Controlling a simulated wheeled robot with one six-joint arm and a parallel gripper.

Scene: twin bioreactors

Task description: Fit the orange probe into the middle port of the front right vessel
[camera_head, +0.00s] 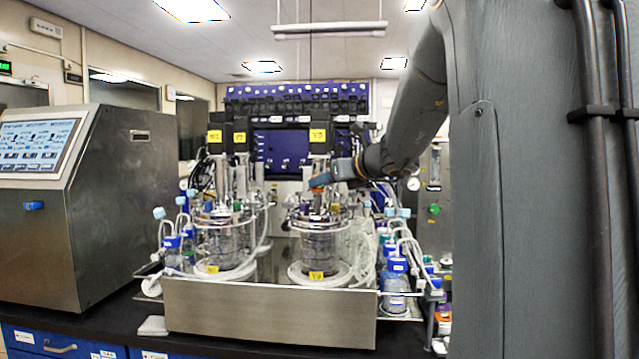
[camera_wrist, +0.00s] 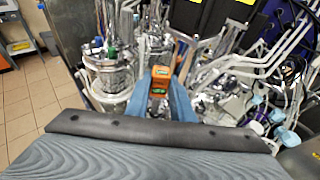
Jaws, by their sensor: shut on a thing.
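The front right vessel (camera_head: 318,248) is a glass vessel with a metal head plate and a yellow label at its foot. My gripper (camera_head: 322,180) is over its head plate, coming in from the right. In the wrist view my gripper (camera_wrist: 159,88) has its two blue fingers shut on the orange probe (camera_wrist: 160,77), whose orange top shows between them. In the head view a small orange patch shows at the fingers. The probe's lower end and the middle port are hidden, so I cannot tell whether the probe is in the port.
The front left vessel (camera_head: 222,245) stands beside it in the same steel tray (camera_head: 270,312). Tall fittings with yellow tags rise behind the vessels. Bottles with blue caps (camera_head: 396,280) and loose tubing crowd the right side. A control cabinet (camera_head: 85,210) stands at the left.

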